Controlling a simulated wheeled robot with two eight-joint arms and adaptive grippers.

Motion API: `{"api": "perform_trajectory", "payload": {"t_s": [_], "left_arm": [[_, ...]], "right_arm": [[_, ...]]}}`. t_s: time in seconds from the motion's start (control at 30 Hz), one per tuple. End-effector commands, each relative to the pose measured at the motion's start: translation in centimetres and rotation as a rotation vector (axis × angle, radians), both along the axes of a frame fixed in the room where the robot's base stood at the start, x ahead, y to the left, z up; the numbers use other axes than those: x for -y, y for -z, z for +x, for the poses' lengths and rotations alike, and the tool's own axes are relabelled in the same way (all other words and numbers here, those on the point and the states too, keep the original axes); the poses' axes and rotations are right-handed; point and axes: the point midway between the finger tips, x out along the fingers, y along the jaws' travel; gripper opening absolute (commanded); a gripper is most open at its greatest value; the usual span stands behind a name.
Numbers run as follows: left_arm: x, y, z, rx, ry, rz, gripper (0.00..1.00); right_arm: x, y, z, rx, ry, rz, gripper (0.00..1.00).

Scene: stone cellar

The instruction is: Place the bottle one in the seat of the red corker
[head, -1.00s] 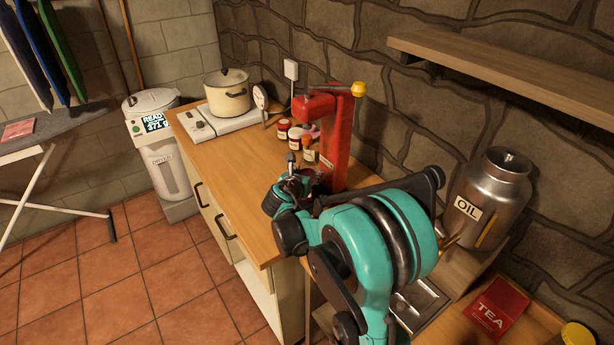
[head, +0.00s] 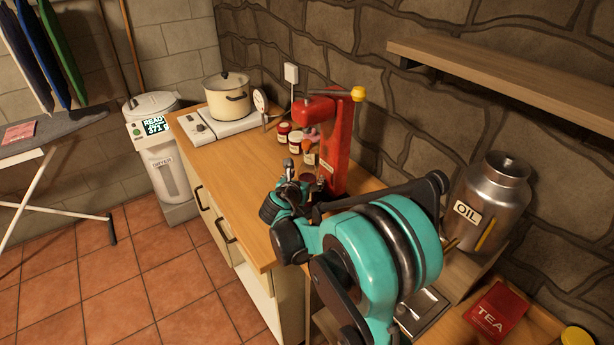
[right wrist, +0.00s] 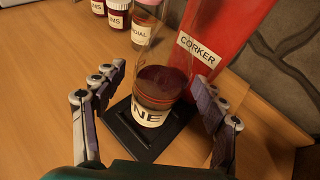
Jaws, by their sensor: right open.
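The red corker (head: 338,150) stands upright on the wooden counter, a yellow knob at its top; its red column, marked CORKER, also shows in the right wrist view (right wrist: 226,48). A clear bottle (right wrist: 160,90) with dark red contents stands on the corker's black base plate (right wrist: 130,140), in front of the column. Its label is partly visible, ending in "NE". My right gripper (right wrist: 158,100) is open, one finger on each side of the bottle, with visible gaps. In the head view my right gripper (head: 294,186) is beside the corker's base, largely hiding the bottle. My left gripper is not in view.
Several small labelled jars (head: 296,138) stand behind the corker. A cream pot (head: 228,98) sits on a white hob farther left. A metal oil can (head: 490,205) and red tea packet (head: 497,312) are at right. The counter's front left part is clear.

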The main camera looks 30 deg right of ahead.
Motion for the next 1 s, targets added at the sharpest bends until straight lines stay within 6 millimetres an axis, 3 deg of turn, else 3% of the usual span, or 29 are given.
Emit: {"api": "perform_trajectory", "payload": {"t_s": [0.3, 0.63, 0.77, 1.0], "left_arm": [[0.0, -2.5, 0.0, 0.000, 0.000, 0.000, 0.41], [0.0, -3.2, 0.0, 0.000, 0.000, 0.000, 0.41], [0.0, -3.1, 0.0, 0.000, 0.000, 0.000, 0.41], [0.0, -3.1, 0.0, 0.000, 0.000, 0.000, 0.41]], "right_arm": [[-4.9, -3.0, -4.5, -0.001, -0.004, -0.002, 0.71], [-7.1, -4.1, -7.3, 0.035, 0.025, 0.068, 0.71], [-7.9, -3.9, -10.2, 0.178, 0.145, 0.359, 0.71], [-12.7, -2.6, -19.3, 0.567, 0.682, 1.226, 0.71]]}}
